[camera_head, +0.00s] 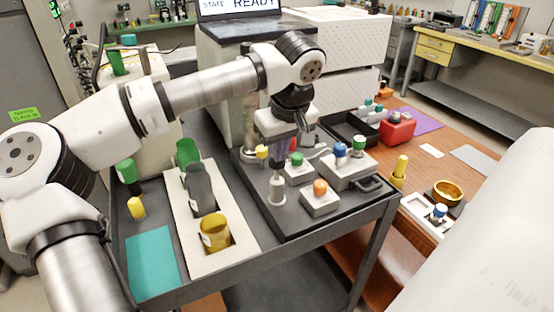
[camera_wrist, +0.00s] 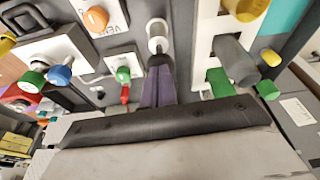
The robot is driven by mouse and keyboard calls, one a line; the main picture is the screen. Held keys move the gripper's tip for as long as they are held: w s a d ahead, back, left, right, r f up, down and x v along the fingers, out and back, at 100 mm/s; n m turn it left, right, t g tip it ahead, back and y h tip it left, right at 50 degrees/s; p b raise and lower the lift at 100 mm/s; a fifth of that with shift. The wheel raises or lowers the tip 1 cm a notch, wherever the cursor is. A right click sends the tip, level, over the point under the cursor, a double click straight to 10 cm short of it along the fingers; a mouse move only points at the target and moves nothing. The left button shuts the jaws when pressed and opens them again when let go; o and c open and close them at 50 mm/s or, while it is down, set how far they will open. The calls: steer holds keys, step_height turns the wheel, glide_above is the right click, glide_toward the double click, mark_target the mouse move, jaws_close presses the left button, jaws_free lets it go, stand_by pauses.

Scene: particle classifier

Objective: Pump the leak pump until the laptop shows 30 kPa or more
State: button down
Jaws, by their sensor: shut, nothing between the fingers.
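The pump (camera_head: 276,190) appears to be the small pale upright cylinder on the dark tray of the cart. In the wrist view its round pale top (camera_wrist: 157,30) shows just beyond my fingertips. My gripper (camera_head: 277,168) is shut and empty, pointing down directly above the cylinder. Its purple-grey fingers (camera_wrist: 158,65) lie together in the wrist view. I cannot tell whether the tips touch the pump, as they hide part of its top. The laptop (camera_head: 240,6) is cut off by the top edge of the head view; it reads "STATE READY", and no pressure figure is visible.
To the left, a pale rack (camera_head: 240,238) holds yellow, grey and green vessels. A teal mat (camera_head: 153,262) is bare.

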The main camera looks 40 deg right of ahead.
step_height(320, 180, down, 3)
steer(key=shift+f+b, duration=0.2)
steer(key=shift+b, duration=0.75)
steer(key=shift+r, duration=0.1)
steer(key=s, duration=0.2)
steer(key=s+r, duration=0.1)
steer(key=shift+a, duration=0.3)
step_height(320, 180, up, 13)
glide_above(280, 164)
steer(key=s+a, duration=0.1)
steer(key=s, duration=0.5)
steer(key=shift+s+r, duration=0.1)
steer(key=shift+r, duration=0.05)
